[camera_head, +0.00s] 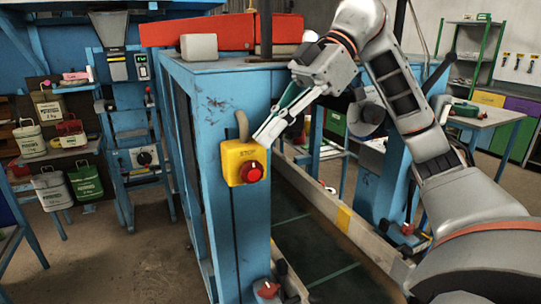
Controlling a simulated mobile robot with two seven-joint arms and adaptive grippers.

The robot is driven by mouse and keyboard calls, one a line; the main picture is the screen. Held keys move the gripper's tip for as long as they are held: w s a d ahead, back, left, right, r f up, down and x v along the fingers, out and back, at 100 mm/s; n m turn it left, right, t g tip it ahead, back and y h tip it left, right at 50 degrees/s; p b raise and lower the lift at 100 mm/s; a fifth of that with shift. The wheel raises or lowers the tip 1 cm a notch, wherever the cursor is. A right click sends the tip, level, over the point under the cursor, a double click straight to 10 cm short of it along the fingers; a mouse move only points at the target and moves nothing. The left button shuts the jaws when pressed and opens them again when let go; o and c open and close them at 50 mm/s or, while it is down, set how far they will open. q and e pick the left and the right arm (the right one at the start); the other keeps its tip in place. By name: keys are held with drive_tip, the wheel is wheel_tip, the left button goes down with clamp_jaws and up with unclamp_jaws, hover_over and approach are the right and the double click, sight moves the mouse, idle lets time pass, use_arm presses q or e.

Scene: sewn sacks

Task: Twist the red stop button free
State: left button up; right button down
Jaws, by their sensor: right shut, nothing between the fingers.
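The red stop button (251,172) sticks out from the front of a yellow box (231,157) marked STOP. The box is fixed to the blue machine post. My right gripper (262,138) comes in from the upper right with its fingers together and nothing between them. Its fingertips are above and slightly right of the red button, near the upper right corner of the yellow box in the picture. I cannot tell whether they touch the box. My left gripper is not in view.
The blue machine frame (219,105) carries the box, with a cable looping above it. A second red knob (267,289) sits low on the frame. A conveyor channel runs right of the post. Open floor (120,265) lies at lower left.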

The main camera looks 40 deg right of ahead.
sight(260, 164)
wheel_tip(260, 164, down, 3)
drive_tip(key=shift+d, duration=0.15)
drive_tip(key=shift+f+b, duration=0.3)
drive_tip(key=shift+b, duration=0.05)
